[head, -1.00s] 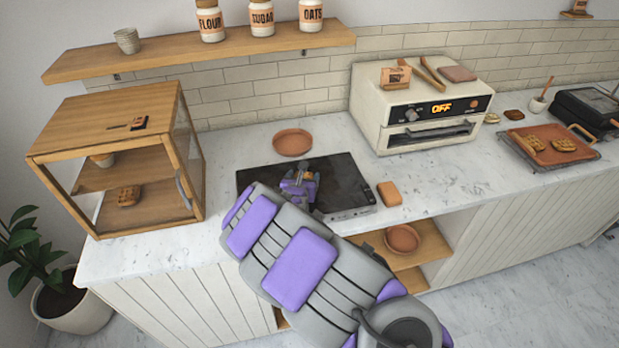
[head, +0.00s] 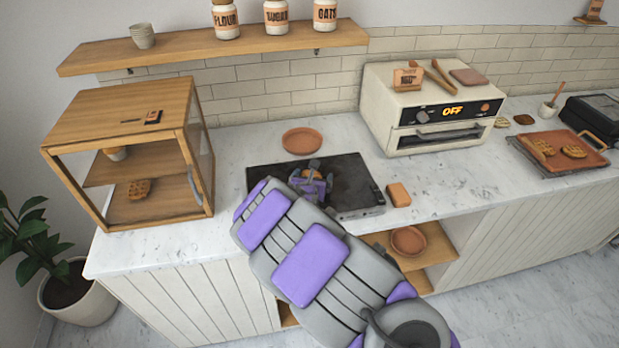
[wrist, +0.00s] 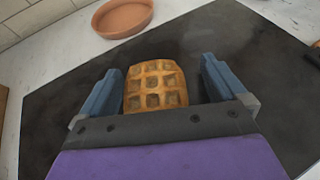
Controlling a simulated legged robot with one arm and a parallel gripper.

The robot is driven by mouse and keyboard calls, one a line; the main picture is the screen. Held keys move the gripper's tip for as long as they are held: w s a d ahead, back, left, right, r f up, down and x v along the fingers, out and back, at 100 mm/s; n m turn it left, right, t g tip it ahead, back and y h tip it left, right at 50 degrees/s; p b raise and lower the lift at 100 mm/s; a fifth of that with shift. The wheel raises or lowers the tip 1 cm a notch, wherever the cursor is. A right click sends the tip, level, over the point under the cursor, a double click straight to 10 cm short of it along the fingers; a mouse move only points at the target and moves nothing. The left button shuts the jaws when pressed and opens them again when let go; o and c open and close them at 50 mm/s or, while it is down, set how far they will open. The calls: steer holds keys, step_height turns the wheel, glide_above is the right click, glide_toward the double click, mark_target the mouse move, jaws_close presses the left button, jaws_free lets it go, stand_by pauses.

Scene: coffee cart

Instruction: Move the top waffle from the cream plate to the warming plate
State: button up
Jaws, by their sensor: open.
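The dark warming plate (head: 352,168) lies flat on the counter. A golden square waffle (wrist: 156,88) is between the fingers of my gripper (wrist: 160,66), over the dark surface in the wrist view. The fingers stand apart, with a gap on each side of the waffle. In the head view my gripper (head: 313,178) is above the warming plate, and a bit of the waffle (head: 314,171) shows between its fingers. The waffle's near edge is hidden by the gripper. I cannot make out a cream plate.
A terracotta plate (head: 302,141) lies behind the warming plate, and an orange block (head: 398,195) lies to its right. A glass-sided wooden cabinet (head: 125,150) with a waffle inside stands left. A cream oven (head: 430,108) and a tray with waffles (head: 562,158) are right.

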steer(key=shift+s+d+f, duration=0.15)
steer(key=shift+s+f, duration=0.1)
steer(key=shift+s, duration=0.35)
steer(key=v, duration=0.3)
steer(key=p+v, duration=0.1)
steer(key=v, duration=0.2)
steer(key=r+v, duration=0.1)
steer(key=v, duration=0.2)
steer(key=shift+a+r+p, duration=0.1)
steer(key=shift+a+p, duration=0.3)
steer(key=shift+s+d+r, duration=0.15)
steer(key=shift+s+r, duration=0.15)
steer(key=shift+s, duration=0.3)
